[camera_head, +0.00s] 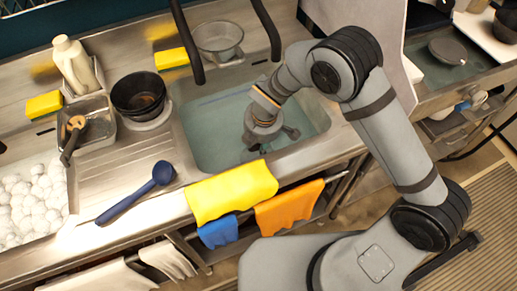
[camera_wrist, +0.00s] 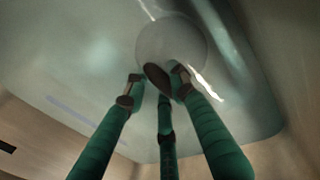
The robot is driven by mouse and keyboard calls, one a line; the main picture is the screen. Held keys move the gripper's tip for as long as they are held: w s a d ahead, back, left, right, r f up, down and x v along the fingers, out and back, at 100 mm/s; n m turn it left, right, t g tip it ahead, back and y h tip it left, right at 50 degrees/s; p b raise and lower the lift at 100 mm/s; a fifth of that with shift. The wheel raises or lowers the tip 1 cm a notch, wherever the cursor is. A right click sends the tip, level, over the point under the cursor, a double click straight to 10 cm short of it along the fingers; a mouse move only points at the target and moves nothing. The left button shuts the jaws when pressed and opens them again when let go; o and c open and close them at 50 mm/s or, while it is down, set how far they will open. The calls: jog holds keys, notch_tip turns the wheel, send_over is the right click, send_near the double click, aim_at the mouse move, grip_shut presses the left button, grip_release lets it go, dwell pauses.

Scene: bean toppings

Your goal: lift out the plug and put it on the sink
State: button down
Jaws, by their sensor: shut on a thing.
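The sink basin (camera_head: 205,140) holds greenish water and lies in the metal counter. My gripper (camera_head: 268,140) reaches down into the basin, on its right side. In the wrist view, the fingers of my gripper (camera_wrist: 160,88) point at a pale round disc (camera_wrist: 172,48) on the basin floor. They close around a small dark brown piece, which looks like the plug (camera_wrist: 157,77), in front of the disc's lower edge. I cannot tell whether the plug touches the disc. In the head view, the gripper hides the plug.
Two black taps (camera_head: 188,45) rise behind the basin, with a metal bowl (camera_head: 218,38) between them. A yellow cloth (camera_head: 230,192) and an orange cloth (camera_head: 289,208) hang at the front edge. A blue ladle (camera_head: 135,194) lies on the drainboard (camera_head: 150,155), left of the basin, partly free.

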notch_tip(320, 180, up, 18)
jog(key=p, duration=0.6)
jog(key=shift+f, duration=0.15)
dwell(0.3)
notch_tip(320, 180, up, 9)
jog(key=p, duration=0.7)
jog(key=shift+f, duration=0.1)
